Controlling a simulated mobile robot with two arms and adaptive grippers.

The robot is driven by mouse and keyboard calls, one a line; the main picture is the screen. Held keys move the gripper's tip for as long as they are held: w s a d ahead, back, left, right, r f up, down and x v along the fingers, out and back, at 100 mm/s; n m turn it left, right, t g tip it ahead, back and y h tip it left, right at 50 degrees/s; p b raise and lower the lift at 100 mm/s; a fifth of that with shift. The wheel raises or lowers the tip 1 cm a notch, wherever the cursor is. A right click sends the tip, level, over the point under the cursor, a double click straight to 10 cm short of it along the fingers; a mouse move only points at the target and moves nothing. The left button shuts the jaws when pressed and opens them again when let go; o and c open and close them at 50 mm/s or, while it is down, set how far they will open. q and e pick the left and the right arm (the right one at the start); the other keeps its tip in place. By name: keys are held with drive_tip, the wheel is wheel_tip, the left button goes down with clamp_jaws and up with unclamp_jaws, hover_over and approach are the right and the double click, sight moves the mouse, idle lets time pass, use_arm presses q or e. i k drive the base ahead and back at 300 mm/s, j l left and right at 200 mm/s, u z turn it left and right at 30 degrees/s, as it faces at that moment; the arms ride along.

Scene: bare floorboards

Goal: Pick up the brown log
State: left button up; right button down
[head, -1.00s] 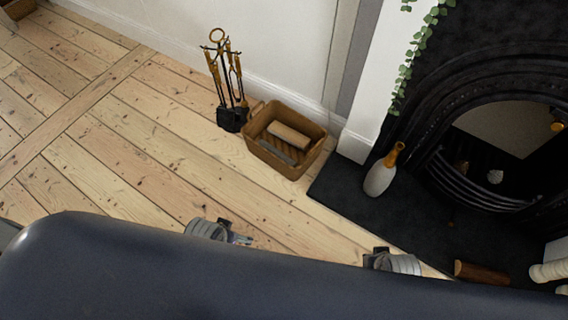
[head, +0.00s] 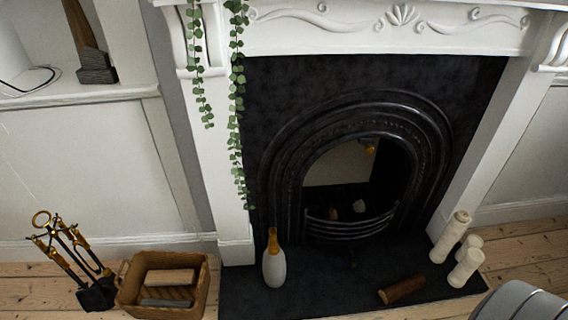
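The brown log (head: 402,289) lies on its side on the dark hearth (head: 330,296), in front of the fireplace, at the lower right of the head view. It lies between a white and orange vase and a group of white candles, touching neither. A rounded grey metal part at the lower right corner is probably mine. Neither of my grippers shows now, so I cannot see whether they are open or shut.
The vase (head: 274,262) stands on the hearth's left part. White candles (head: 459,250) stand at its right end. A wicker basket (head: 165,285) holding a log and fire tools (head: 80,262) stand left of the hearth. The black fireplace (head: 350,170) rises behind.

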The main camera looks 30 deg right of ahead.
sight(395, 292)
drive_tip(key=z, duration=2.1)
